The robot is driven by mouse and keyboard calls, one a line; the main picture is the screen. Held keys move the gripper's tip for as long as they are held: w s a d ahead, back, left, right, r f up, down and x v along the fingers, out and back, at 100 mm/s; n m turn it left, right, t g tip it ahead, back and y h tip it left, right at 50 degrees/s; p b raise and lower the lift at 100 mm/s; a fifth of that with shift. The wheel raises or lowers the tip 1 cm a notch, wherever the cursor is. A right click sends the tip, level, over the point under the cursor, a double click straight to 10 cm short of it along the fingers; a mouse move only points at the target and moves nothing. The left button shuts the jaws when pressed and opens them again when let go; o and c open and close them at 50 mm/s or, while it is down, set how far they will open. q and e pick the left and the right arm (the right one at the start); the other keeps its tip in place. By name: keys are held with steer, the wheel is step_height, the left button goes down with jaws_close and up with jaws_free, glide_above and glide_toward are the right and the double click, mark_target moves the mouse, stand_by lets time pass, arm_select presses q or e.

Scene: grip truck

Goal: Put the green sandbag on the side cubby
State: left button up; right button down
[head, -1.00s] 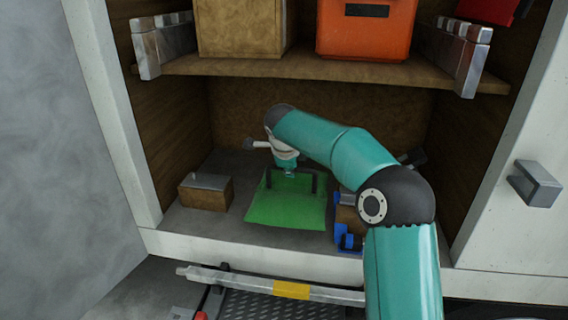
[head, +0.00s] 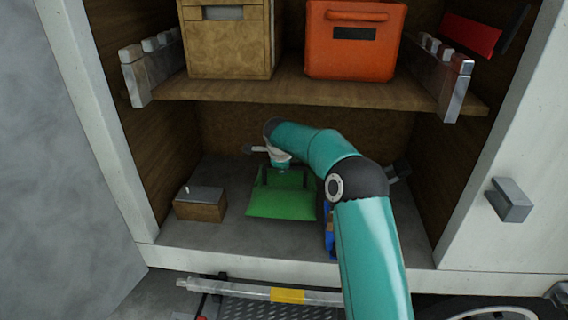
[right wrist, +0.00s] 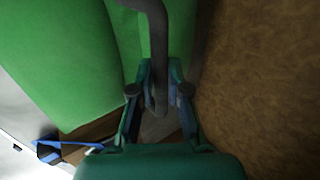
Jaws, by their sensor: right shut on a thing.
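The green sandbag (head: 283,203) is in the lower compartment of the side cubby (head: 200,237), resting on or just above its floor; I cannot tell which. It fills the left of the right wrist view (right wrist: 60,50). My right arm reaches in from the front right. My right gripper (head: 283,168) is at the top of the bag. In the right wrist view its fingers (right wrist: 159,90) are shut around the bag's dark handle (right wrist: 155,30). My left gripper is not in view.
A small brown box (head: 201,204) stands left of the bag. A blue-trimmed object (head: 329,240) is right of it, partly behind my arm. The shelf (head: 300,92) above holds a tan crate (head: 228,50) and an orange crate (head: 352,45). A cabinet handle (head: 509,200) juts out at right.

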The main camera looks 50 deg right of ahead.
steer(key=shift+w+d+f, duration=0.1)
steer(key=shift+f, duration=0.55)
steer(key=shift+s+d+f, duration=0.1)
steer(key=shift+s+f, duration=0.05)
steer(key=shift+s, duration=0.05)
steer(key=c, duration=1.5)
jaws_free()
steer(key=shift+s+f, duration=0.1)
steer(key=shift+f, duration=0.3)
steer(key=o, duration=0.4)
steer(key=shift+r, duration=0.1)
steer(key=shift+c, duration=0.2)
steer(key=shift+s+a+r+b, duration=0.2)
steer(key=shift+a+r+b, duration=0.2)
steer(key=shift+r, duration=0.1)
steer(key=b+v, duration=0.2)
steer(key=v, duration=0.4)
steer(key=shift+r, duration=0.2)
steer(key=shift+a, duration=0.1)
